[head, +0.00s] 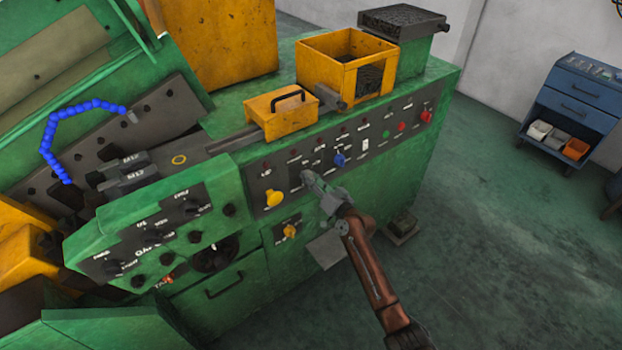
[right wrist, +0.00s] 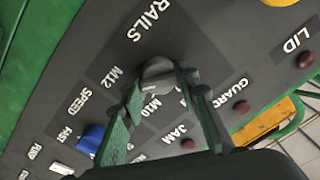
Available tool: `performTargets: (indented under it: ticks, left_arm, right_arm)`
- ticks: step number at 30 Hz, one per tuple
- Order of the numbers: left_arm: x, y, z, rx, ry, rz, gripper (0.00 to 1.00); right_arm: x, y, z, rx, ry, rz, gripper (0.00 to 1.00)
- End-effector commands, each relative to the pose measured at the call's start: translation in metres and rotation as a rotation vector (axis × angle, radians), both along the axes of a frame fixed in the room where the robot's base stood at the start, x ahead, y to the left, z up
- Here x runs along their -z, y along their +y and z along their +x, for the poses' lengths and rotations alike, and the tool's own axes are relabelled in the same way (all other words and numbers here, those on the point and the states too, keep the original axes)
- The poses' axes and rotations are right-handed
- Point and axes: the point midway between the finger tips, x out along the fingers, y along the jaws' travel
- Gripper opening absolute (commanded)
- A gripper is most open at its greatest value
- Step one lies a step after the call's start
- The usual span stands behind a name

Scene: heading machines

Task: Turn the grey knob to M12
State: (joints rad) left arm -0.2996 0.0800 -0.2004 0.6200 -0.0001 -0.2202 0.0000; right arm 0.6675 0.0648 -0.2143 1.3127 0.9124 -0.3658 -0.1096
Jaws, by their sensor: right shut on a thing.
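The grey knob (right wrist: 158,74) sits on the dark control panel below the white RAILS lettering in the right wrist view. The labels M12 (right wrist: 113,77) and M10 (right wrist: 151,109) are printed beside it. My right gripper (right wrist: 157,82) is shut on the knob, with one green-tinted finger on each side of it. The fingers hide part of the knob, and I cannot tell which label it points to. In the head view my right gripper (head: 308,180) reaches the panel front and covers the knob. My left gripper is not in view.
A blue knob (head: 340,160) and a yellow knob (head: 273,198) are close to my right gripper on the same panel. Small dark red buttons (right wrist: 241,107) are nearby. An orange open box (head: 320,68) stands on the green machine.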

Motion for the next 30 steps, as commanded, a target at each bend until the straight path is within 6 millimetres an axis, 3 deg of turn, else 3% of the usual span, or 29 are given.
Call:
performTargets:
  ticks: [2,3,10,21,30]
  left_arm:
    - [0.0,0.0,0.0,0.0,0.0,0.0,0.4]
    - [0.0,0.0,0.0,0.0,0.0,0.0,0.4]
    - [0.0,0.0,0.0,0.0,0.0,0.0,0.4]
    - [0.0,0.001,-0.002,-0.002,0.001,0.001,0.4]
    - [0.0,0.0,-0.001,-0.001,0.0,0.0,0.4]
  right_arm:
    - [0.001,-0.001,0.0,0.0,0.002,0.0,0.05]
    - [0.001,-0.001,0.0,0.0,0.002,0.0,0.31]
    - [0.001,0.0,0.0,0.001,0.0,0.0,0.47]
    - [0.001,-0.004,-0.005,0.001,0.0,0.0,0.47]
    - [0.002,-0.036,-0.048,0.003,0.001,-0.001,0.47]
